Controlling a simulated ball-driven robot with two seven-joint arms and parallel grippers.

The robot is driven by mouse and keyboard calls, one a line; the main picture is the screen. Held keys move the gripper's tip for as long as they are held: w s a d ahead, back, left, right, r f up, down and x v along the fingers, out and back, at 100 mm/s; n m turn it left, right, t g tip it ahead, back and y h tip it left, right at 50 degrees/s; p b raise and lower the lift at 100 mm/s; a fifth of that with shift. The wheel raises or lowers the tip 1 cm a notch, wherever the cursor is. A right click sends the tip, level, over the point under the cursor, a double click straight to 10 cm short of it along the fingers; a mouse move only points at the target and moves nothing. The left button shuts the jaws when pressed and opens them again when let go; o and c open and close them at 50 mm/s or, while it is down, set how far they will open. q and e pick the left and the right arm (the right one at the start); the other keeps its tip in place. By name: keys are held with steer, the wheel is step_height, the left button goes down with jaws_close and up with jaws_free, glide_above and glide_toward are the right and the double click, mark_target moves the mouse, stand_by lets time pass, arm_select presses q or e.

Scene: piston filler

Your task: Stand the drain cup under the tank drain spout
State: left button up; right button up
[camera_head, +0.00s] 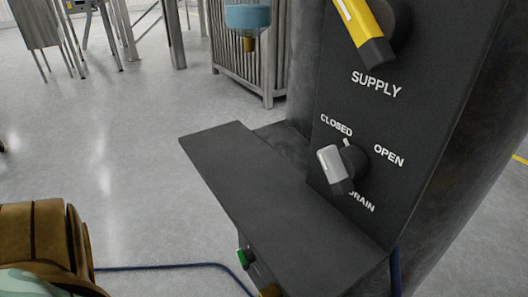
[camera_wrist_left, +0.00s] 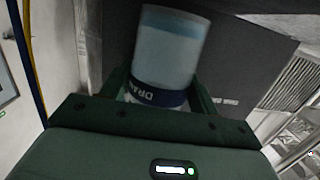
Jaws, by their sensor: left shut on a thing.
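The drain cup (camera_wrist_left: 168,50) is a pale, translucent bluish cup with a dark blue band lettered "DRA…". My left gripper (camera_wrist_left: 160,95) is shut on it in the left wrist view, with a dark green finger on each side of the banded end. The cup and left gripper do not show in the head view. The drain valve handle (camera_head: 334,168), grey-white, sits on the dark panel (camera_head: 345,110) between the words CLOSED and OPEN, above DRAIN. I cannot make out the tank drain spout. My right gripper is in neither view.
A dark ledge (camera_head: 270,200) juts out below the panel. A yellow supply handle (camera_head: 362,30) is above. A blue hose (camera_head: 180,266) crosses the floor. Open floor lies left.

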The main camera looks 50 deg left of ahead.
arm_select(q)
steer(key=shift+f, duration=0.55)
steer(key=o, duration=1.1)
steer(key=shift+r, duration=0.25)
steer(key=s+d+r+m+g+h+p, duration=0.1)
steer(key=s+d+m+g+p, duration=0.2)
steer(key=s, duration=0.5)
steer(key=s+d+r+m+g+p, duration=0.15)
steer(key=s+g, duration=0.25)
steer(key=s, duration=0.4)
steer(key=s+r+m+g+y, duration=0.1)
steer(key=s+r+g, duration=0.1)
steer(key=s, duration=0.1)
steer(key=s+r+m+g, duration=0.1)
steer(key=s+r+g, duration=0.1)
steer(key=r, duration=0.1)
steer(key=s+r+m+g+y, duration=0.1)
steer(key=s+r+g, duration=0.1)
steer(key=s+g, duration=0.1)
steer(key=shift+s+a+r+y+b, duration=0.3)
steer(key=shift+s+a+r+b, duration=0.05)
steer(key=shift+a+r+b, duration=0.05)
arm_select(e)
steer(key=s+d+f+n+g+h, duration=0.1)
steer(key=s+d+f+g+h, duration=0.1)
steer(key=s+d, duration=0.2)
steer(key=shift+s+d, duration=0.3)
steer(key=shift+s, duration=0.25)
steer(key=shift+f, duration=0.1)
